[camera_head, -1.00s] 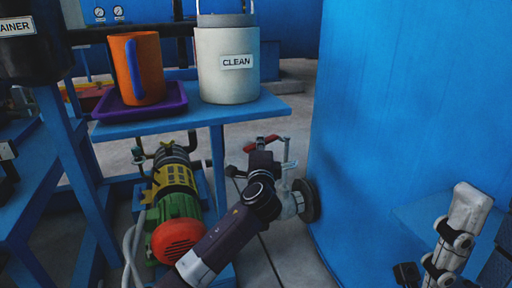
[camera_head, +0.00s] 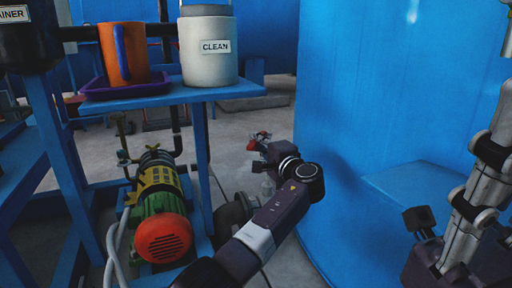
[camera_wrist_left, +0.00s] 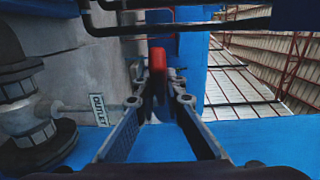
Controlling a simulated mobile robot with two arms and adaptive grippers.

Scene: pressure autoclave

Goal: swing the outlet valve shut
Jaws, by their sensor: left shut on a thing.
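The red valve handle (camera_wrist_left: 157,62) sits between the fingertips of my left gripper (camera_wrist_left: 157,92) in the left wrist view, and the gripper is shut on it. In the head view my left gripper (camera_head: 262,142) is low beside the blue tank, with a bit of red at its tip. The grey outlet valve body (camera_wrist_left: 35,120) is at the left of the wrist view, with an OUTLET tag (camera_wrist_left: 98,108) beside it. In the head view its dark round flange (camera_head: 234,212) is partly hidden behind my left arm. My right arm is at the right edge; its finger state is unclear.
A blue table (camera_head: 180,96) carries a purple tray (camera_head: 92,92), an orange mug (camera_head: 122,55) and a white CLEAN container (camera_head: 209,50). The large blue tank (camera_head: 385,110) is close on the right.

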